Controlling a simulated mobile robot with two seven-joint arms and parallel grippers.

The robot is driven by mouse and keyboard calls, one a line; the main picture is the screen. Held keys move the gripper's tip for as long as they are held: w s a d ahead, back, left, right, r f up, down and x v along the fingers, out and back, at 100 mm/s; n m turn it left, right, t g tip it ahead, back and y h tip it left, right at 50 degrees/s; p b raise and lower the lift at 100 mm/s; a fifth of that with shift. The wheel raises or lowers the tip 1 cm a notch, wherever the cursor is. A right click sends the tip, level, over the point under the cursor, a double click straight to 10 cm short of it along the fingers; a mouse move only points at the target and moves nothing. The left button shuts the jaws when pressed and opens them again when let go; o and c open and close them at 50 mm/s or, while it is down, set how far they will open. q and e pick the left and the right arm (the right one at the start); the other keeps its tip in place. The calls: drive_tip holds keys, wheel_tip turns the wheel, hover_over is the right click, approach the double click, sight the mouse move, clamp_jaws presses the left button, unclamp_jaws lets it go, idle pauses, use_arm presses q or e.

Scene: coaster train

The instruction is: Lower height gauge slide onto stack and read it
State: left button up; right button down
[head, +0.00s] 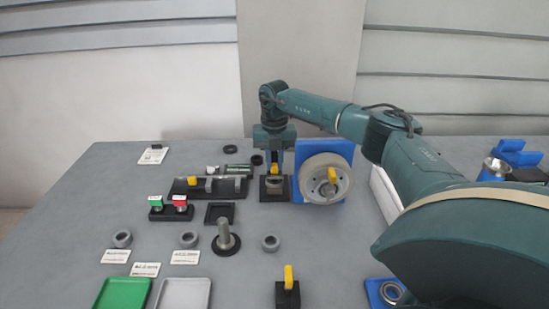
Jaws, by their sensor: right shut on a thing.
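My right gripper (274,165) points straight down at the back middle of the table. It is shut on a small yellow piece (274,170), which I take to be the tab of the height gauge slide. Just below it is a black square base (264,196) with a grey metal ring or stack (274,182) on it. The yellow piece sits very close above the grey metal; I cannot tell if they touch. The gripper hides the upper part of the gauge, and no scale reading is legible. My left gripper is out of view.
A blue board with a large grey wheel (313,189) stands close to the gripper's right. A black fixture (220,192) with a yellow knob lies left. A post on a round base (224,238), loose rings, labels, a green tray (124,295) and a grey tray (184,295) are nearer.

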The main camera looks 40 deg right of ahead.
drive_tip(key=c, duration=1.3)
unclamp_jaws()
drive_tip(key=shift+r, duration=0.1)
wheel_tip(320, 180, up, 13)
drive_tip(key=shift+b, duration=0.65)
